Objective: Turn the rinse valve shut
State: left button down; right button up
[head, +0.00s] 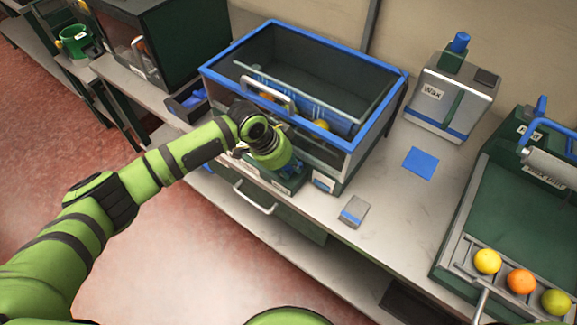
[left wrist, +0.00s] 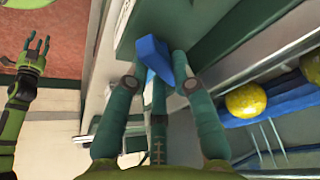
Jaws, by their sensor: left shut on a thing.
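A blue handle (left wrist: 153,52), which looks like the rinse valve's lever, shows in the left wrist view between my fingers. My left gripper (left wrist: 156,72) is shut on it, with its dark green fingers on either side. In the head view my left gripper (head: 287,176) is at the front of the blue-rimmed tank (head: 340,150), low near the counter edge, and my wrist hides the handle there. My right gripper (left wrist: 35,58) shows at the left of the left wrist view, with its fingers apart and nothing between them.
Inside the tank are a wire basket and yellow fruit (left wrist: 246,99). A wax dispenser (head: 452,95), a blue pad (head: 421,162) and a small grey block (head: 354,211) stand to the right. A roller tray (head: 453,262) holds several fruits. A drawer handle (head: 255,198) sticks out below.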

pick_arm(q)
jog(key=shift+m, duration=0.4)
jog(key=c, duration=1.3)
grip_release()
jog(key=v, duration=1.2)
jog(key=shift+w, duration=0.15)
